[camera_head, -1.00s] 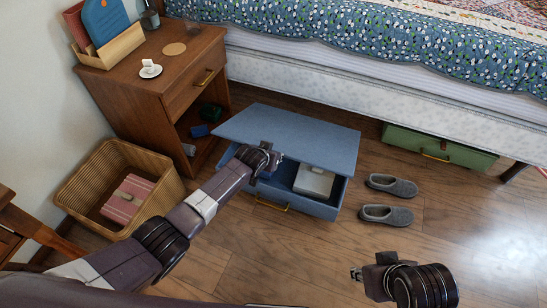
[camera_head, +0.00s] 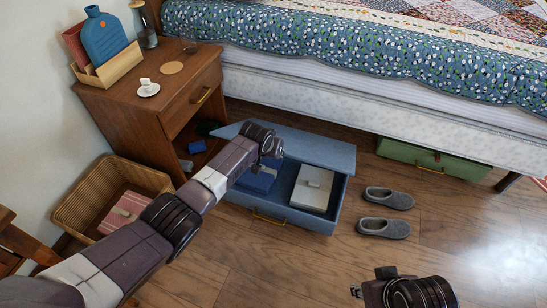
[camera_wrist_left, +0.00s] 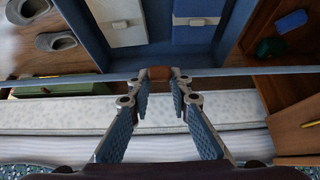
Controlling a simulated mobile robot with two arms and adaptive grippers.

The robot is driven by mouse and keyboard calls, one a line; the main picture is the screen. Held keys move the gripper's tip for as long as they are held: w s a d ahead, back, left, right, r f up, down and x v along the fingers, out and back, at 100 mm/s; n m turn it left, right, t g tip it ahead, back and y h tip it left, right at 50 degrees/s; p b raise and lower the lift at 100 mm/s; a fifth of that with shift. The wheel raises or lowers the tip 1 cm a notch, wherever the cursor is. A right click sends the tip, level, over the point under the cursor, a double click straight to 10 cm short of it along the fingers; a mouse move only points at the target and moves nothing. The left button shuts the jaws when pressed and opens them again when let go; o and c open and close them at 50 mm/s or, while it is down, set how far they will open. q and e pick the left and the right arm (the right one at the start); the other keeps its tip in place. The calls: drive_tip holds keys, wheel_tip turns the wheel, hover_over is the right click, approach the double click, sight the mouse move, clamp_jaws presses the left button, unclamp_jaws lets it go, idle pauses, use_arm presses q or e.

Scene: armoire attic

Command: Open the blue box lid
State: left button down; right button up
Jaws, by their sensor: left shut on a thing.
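The blue box (camera_head: 290,217) stands on the floor in front of the bed, with its lid (camera_head: 318,149) hinged up and tilted back, so much of the inside shows. My left gripper (camera_head: 272,152) is at the lid's edge. In the left wrist view my left gripper (camera_wrist_left: 162,82) is shut on a brown tab (camera_wrist_left: 160,72) on the lid's edge (camera_wrist_left: 240,72), which shows nearly edge-on. Inside the box lie a white case (camera_head: 312,186) and a blue case (camera_head: 258,180). My right gripper (camera_head: 357,291) is at the bottom, away from the box; its fingers are unclear.
The bed (camera_head: 400,110) stands close behind the box, with a green box (camera_head: 432,160) under it. Grey slippers (camera_head: 388,198) lie to the right. A nightstand (camera_head: 150,105) and a wicker basket (camera_head: 85,195) are at left. The floor in front is clear.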

use_arm(q)
drive_tip(key=shift+w+d+r, duration=0.2)
drive_tip(key=shift+w+r, duration=0.3)
drive_tip(key=shift+r, duration=0.3)
drive_tip(key=c, duration=1.8)
unclamp_jaws()
drive_tip(key=shift+o, duration=0.2)
drive_tip(key=shift+r, duration=0.1)
drive_tip(key=v, duration=1.1)
drive_tip(key=shift+r, duration=0.4)
drive_tip(key=shift+s, duration=0.1)
